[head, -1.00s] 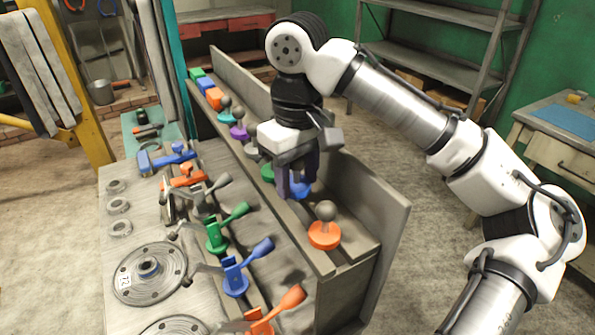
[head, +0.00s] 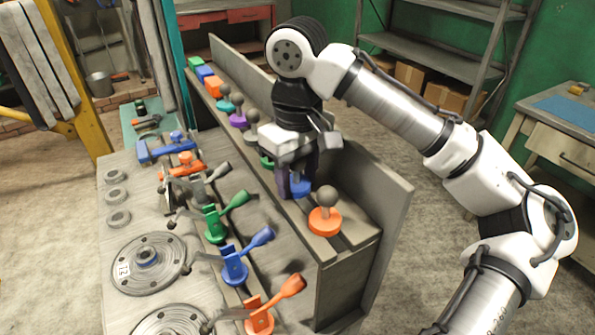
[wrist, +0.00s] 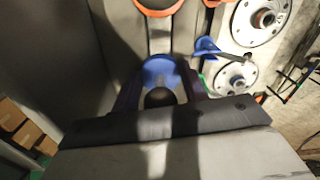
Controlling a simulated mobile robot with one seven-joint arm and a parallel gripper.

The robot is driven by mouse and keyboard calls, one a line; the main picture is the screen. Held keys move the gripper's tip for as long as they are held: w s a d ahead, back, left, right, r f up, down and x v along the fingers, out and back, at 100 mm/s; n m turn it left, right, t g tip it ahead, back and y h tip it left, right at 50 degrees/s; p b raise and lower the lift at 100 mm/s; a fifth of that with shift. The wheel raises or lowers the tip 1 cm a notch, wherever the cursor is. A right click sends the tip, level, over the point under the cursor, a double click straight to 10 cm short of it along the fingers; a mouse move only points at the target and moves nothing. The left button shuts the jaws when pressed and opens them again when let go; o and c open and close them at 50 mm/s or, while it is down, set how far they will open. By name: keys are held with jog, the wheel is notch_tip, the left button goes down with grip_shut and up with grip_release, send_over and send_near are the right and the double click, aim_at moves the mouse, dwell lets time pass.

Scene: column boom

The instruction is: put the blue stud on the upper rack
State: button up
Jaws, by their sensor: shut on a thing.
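The blue stud (head: 300,187) stands on the upper rack (head: 272,203), the long raised ledge, between the orange stud and a green stud. My gripper (head: 297,185) reaches down from above and is shut on the blue stud. In the wrist view the stud's blue disc (wrist: 158,70) and dark knob (wrist: 159,97) show between the two fingers. The stud looks upright; whether its base bears fully on the rack I cannot tell.
An orange stud (head: 325,222) stands close in front on the rack. A tall back panel (head: 375,190) runs behind. Coloured lever clamps, including a blue one (head: 235,268), line the lower bench.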

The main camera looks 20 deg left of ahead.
jog(key=o, duration=0.7)
notch_tip(320, 180, up, 3)
jog(key=p, duration=0.3)
jog(key=shift+f, duration=0.2)
jog(key=shift+r+p, duration=0.5)
jog(key=shift+r, duration=1.9)
jog(key=o, duration=0.6)
